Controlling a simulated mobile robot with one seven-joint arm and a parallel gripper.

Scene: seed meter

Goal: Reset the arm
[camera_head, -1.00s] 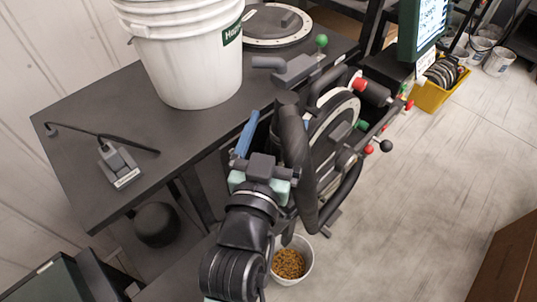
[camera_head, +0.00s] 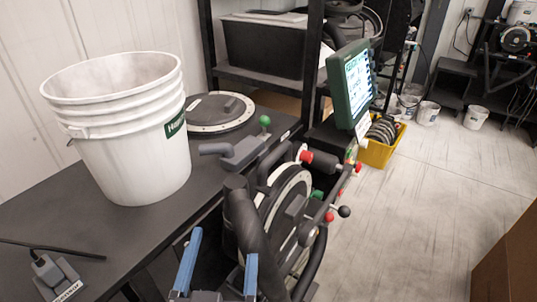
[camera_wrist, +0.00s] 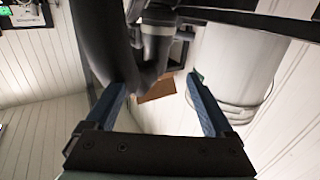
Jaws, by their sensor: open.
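My gripper (camera_head: 224,243) shows at the bottom of the head view as two blue fingers pointing up, spread apart with nothing between them. In the wrist view its fingers (camera_wrist: 157,82) are also wide apart and empty. The seed meter (camera_head: 289,208), a round machine with a pale-rimmed disc and thick black tubing, stands just right of the fingers in the head view. Dark tubing (camera_wrist: 105,45) shows ahead of the left finger in the wrist view. Most of my arm is outside the head view.
A white bucket (camera_head: 127,140) and a round lid-like disc (camera_head: 218,110) are on the dark table (camera_head: 115,240). A green-framed screen (camera_head: 357,85) stands behind the meter. A yellow bin (camera_head: 377,154) is on the floor. Open floor lies to the right.

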